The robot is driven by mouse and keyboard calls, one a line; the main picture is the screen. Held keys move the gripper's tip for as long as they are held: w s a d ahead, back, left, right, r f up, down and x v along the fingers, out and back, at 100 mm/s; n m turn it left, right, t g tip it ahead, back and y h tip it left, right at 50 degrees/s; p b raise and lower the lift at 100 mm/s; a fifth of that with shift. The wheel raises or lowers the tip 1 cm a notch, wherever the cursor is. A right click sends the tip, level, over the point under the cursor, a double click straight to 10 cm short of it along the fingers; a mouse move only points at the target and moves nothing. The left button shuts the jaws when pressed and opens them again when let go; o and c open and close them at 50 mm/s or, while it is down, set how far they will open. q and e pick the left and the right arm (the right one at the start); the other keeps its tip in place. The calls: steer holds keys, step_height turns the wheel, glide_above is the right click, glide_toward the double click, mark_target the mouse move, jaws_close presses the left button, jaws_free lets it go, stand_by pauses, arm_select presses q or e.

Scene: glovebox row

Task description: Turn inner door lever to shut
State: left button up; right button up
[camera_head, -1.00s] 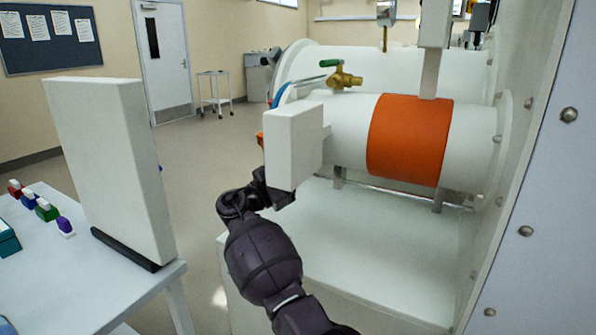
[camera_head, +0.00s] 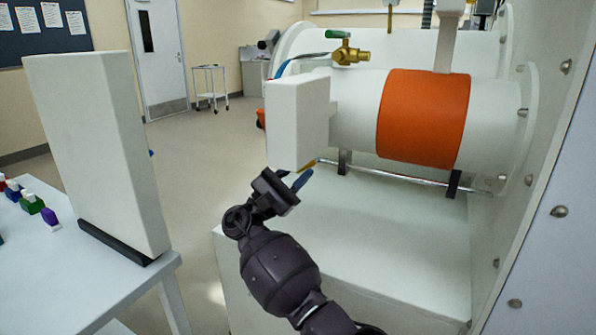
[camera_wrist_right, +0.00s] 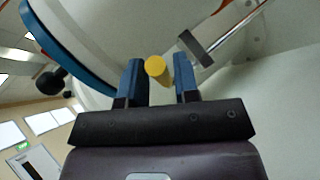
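A yellow rod end (camera_wrist_right: 157,70), which looks like a lever handle, points toward the camera in the right wrist view. It lies between the blue fingertips of my right gripper (camera_wrist_right: 158,82), with gaps on both sides. In the head view the right gripper (camera_head: 292,182) is below a white box on the end of the horizontal white chamber (camera_head: 350,110). A small piece of yellow (camera_head: 309,165) shows beside its blue finger. The right gripper is open. The lever's base and the inner door cannot be made out. My left gripper is not in view.
The white box (camera_head: 297,123) hangs just above the right gripper. A brass valve with a green handle (camera_head: 349,53) sits above the chamber, which has an orange band (camera_head: 423,118). A metal rail (camera_head: 400,177) runs beneath it. A white table (camera_head: 85,270) holds a white panel (camera_head: 97,155) at left.

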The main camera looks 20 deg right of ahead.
steer(key=shift+a+f, duration=0.2)
arm_select(q)
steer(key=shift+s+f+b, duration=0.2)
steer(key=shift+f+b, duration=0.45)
steer(key=shift+b, duration=0.15)
arm_select(e)
steer(key=v, duration=1)
steer(key=shift+a, duration=0.15)
steer(key=shift+o, duration=0.3)
